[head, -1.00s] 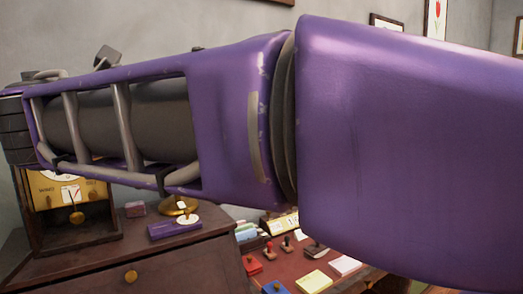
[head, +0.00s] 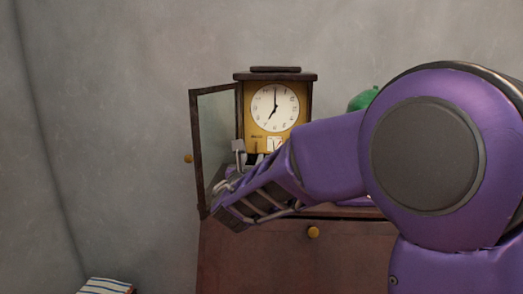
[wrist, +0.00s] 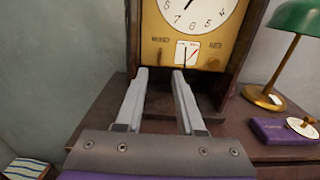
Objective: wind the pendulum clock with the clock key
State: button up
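The pendulum clock (head: 275,77) stands on a brown cabinet, with a white dial and a gold face plate. Its glass door (head: 216,135) is swung open to the left. In the head view my arm hides the clock's lower part. I cannot make out the clock key.
The cabinet top (wrist: 95,125) is bare left of the clock. A striped item (head: 105,286) is at lower left.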

aim_at(256, 147)
jog(key=w, duration=0.8)
jog(key=shift+w+d, duration=0.1)
jog(key=shift+w, duration=0.05)
grip_shut()
